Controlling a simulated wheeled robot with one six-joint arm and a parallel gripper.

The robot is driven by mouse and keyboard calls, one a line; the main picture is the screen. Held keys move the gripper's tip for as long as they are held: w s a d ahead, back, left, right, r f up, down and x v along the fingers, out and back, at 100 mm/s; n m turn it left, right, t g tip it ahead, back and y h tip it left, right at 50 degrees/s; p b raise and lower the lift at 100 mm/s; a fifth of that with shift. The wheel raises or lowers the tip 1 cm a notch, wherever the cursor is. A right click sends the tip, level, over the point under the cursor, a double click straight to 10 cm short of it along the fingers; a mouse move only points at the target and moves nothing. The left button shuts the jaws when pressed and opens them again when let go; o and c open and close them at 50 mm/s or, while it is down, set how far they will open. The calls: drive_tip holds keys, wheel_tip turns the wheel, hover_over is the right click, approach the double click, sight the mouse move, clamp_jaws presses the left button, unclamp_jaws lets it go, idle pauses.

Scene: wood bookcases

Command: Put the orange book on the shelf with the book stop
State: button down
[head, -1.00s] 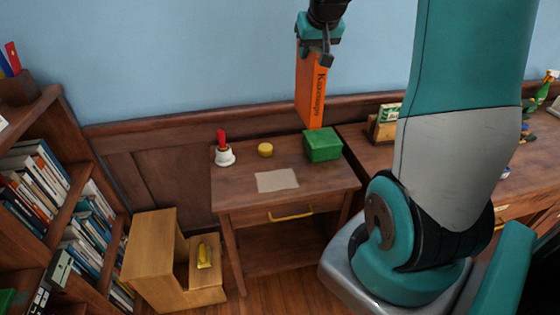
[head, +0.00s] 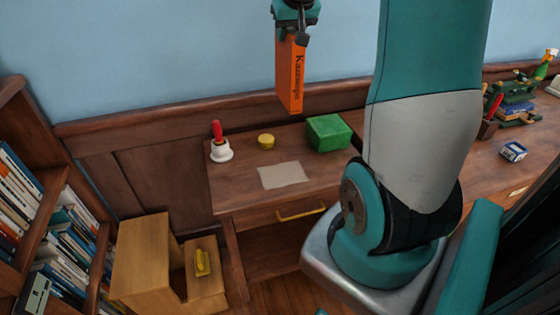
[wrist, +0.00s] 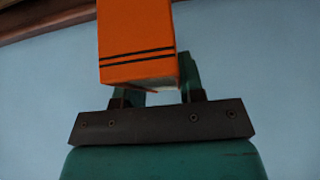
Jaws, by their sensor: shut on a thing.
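The orange book (head: 291,78) hangs upright, spine showing, from my gripper (head: 297,36) in the head view. My gripper is shut on its upper end and holds it in the air in front of the blue wall, above the back of the small desk. In the wrist view the book (wrist: 138,45) sits between the fingers of my gripper (wrist: 152,92), its end with two dark bands toward the camera. A bookcase (head: 50,215) with several books on its shelves stands at the left. I cannot make out a book stop on it.
The small desk (head: 235,188) bears a white bell with a red handle (head: 220,146), a yellow round thing (head: 266,141), a green box (head: 328,133) and a paper sheet (head: 283,175). A wooden step stool (head: 143,262) with a yellow object (head: 202,262) stands between bookcase and desk.

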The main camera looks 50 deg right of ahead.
drive_tip(key=f+b, duration=0.2)
drive_tip(key=shift+w+d+f, duration=0.1)
drive_tip(key=shift+w+f, duration=0.1)
drive_tip(key=shift+f, duration=0.15)
wheel_tip(320, 180, down, 20)
drive_tip(key=p, duration=0.1)
drive_tip(key=c, duration=0.7)
unclamp_jaws()
drive_tip(key=shift+f, duration=0.1)
drive_tip(key=shift+c, duration=0.2)
